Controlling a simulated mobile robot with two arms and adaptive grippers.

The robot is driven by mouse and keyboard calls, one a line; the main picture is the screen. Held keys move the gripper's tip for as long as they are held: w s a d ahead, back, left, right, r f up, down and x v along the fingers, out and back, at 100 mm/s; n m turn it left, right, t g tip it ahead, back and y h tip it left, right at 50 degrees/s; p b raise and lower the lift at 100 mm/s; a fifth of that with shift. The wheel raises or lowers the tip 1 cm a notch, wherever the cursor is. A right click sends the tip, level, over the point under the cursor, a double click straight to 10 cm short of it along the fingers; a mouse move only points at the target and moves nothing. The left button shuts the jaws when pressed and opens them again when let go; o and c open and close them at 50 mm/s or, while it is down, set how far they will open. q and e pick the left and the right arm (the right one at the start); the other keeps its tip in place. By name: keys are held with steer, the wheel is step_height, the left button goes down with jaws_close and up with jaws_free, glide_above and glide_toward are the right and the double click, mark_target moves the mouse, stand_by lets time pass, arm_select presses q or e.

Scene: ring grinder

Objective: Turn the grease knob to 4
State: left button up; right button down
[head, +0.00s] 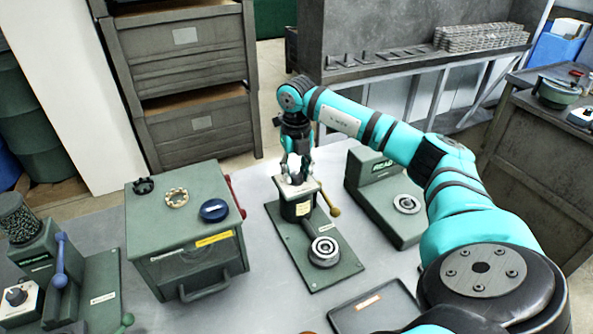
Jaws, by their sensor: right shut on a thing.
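My right gripper (297,180) points straight down onto the pale top plate (312,186) of a dark green device in the middle of the table. Its fingers are shut on a small part at the top of this device, which looks like the grease knob. The fingers hide most of that knob, and I cannot read its scale or setting. The device has a yellow label on its post, a yellow-tipped lever (334,211) at the right and a round metal ring seat (324,249) on its base plate. My left gripper is not in view.
Another green machine (379,190) is close at the right. A dark tray (378,308) lies in front. A blue-handled lever (60,262) is far left.

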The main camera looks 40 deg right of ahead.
mark_target(297, 174)
steer(key=shift+r, duration=0.1)
steer(key=c, duration=1)
jaws_free()
steer(key=shift+o, duration=0.2)
step_height(297, 174, up, 12)
